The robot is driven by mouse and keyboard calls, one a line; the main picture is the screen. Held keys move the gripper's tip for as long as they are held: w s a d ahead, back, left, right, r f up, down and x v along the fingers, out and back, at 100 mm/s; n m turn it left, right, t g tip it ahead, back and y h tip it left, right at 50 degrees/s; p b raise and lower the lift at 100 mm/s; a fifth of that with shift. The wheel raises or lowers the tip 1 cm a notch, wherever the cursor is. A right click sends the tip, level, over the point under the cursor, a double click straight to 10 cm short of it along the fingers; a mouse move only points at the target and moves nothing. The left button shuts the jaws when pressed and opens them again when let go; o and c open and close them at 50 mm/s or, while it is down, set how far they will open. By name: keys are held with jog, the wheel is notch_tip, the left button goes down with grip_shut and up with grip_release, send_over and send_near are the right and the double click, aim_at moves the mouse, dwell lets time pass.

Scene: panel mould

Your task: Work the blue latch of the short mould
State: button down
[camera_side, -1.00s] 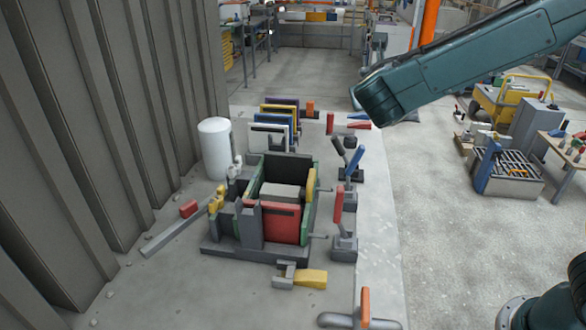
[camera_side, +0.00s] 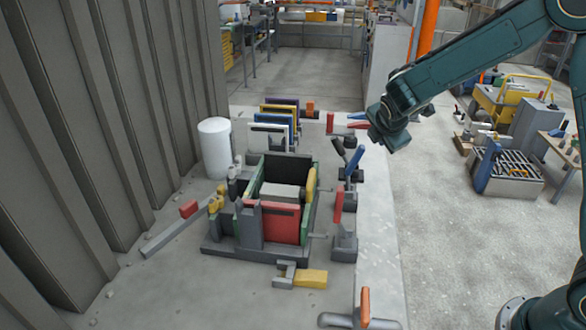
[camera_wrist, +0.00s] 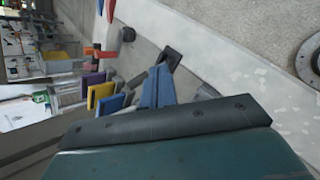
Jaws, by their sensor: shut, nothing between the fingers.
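The mould (camera_side: 307,205) stands on the floor slab, a box with green sides and a red front panel. The blue latch (camera_side: 354,160) is a tilted blue handle on a dark base, to the right of the mould's far end. What looks like its blue handle also shows in the wrist view (camera_wrist: 156,90), just beyond the dark edge of my wrist. My gripper (camera_side: 380,128) is shut and empty, above and to the right of the blue latch, apart from it. Its fingers are hard to make out.
A red-handled lever (camera_side: 338,205) stands nearer, beside the mould. Coloured panels (camera_side: 272,130) stand in a row behind it, with red and blue parts to their right. A white cylinder (camera_side: 214,148) stands at left by the ribbed wall. Bare floor (camera_side: 440,215) lies to the right.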

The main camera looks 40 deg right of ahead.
jog(key=s+d+f+m+y, duration=0.1)
jog(key=f+m+y, duration=0.2)
jog(key=m, duration=0.5)
jog(key=s+d+f+m+g+y, duration=0.1)
jog(key=s+f+m+y, duration=0.15)
jog(key=m, duration=0.55)
jog(key=s+d+f+m+y, duration=0.1)
jog(key=f+m+y, duration=0.3)
jog(key=m, duration=0.4)
jog(key=s+d+r+m+t+y, duration=0.1)
jog(key=s+r+m+t+y, duration=0.1)
jog(key=m, duration=0.7)
jog(key=s+d+r+m+t+y, duration=0.1)
jog(key=s+r+m+t+y, duration=0.1)
jog(key=r+m, duration=0.4)
jog(key=s+m+y, duration=0.1)
jog(key=m+y, duration=0.1)
jog(key=m, duration=0.2)
jog(key=shift+s+d+r, duration=0.15)
jog(key=shift+s+d, duration=0.05)
jog(key=shift+d, duration=0.1)
